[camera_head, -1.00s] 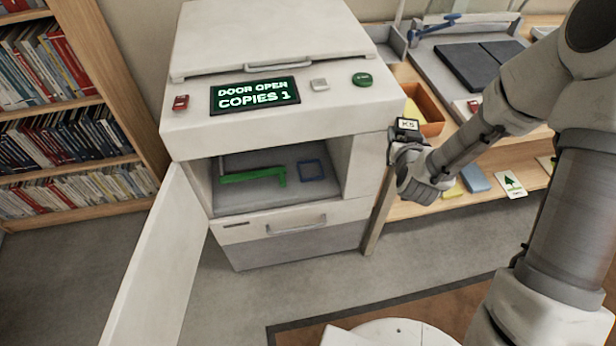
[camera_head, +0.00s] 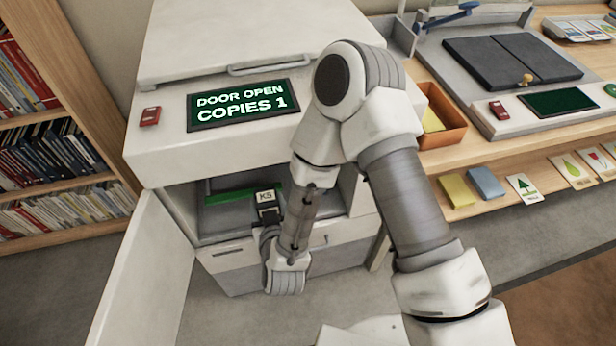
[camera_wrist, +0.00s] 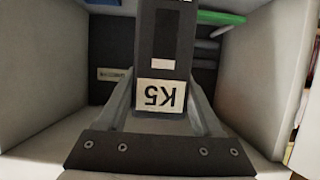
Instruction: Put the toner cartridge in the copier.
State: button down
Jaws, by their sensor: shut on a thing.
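The copier (camera_head: 165,165) stands with its door (camera_head: 145,270) swung open to the left, and its display (camera_head: 242,104) reads "DOOR OPEN COPIES 1". My gripper (camera_wrist: 160,112) is shut on a dark toner cartridge (camera_wrist: 164,45) with a white "K5" label. In the head view the cartridge (camera_head: 266,200) is at the mouth of the open bay, in front of a green bar (camera_head: 228,194). The green bar also shows at the top right of the wrist view (camera_wrist: 222,18). My arm hides the right part of the bay. I cannot tell how deep the cartridge is.
Pale bay walls (camera_wrist: 255,75) flank the cartridge on both sides in the wrist view. A bookshelf (camera_head: 70,160) stands at the left. At the right, a wooden table (camera_head: 480,150) carries an orange bin (camera_head: 440,130) and a machine with dark panels (camera_head: 510,65).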

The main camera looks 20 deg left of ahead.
jog(key=w+d+b, duration=0.2)
jog(key=w+d, duration=0.2)
jog(key=w, duration=1.4)
jog(key=shift+w+d+f+b, duration=0.1)
jog(key=shift+w+f+b, duration=0.2)
jog(key=shift+f, duration=0.85)
jog(key=shift+w+d+f+b, duration=0.1)
jog(key=shift+f+b, duration=0.35)
jog(key=shift+f, duration=0.7)
jog(key=shift+w+d+f+b, duration=0.15)
jog(key=shift+f+b, duration=0.2)
jog(key=shift+f, duration=0.8)
jog(key=shift+f+b, duration=0.3)
jog(key=shift+c, duration=0.2)
grip_release()
jog(key=shift+r, duration=0.1)
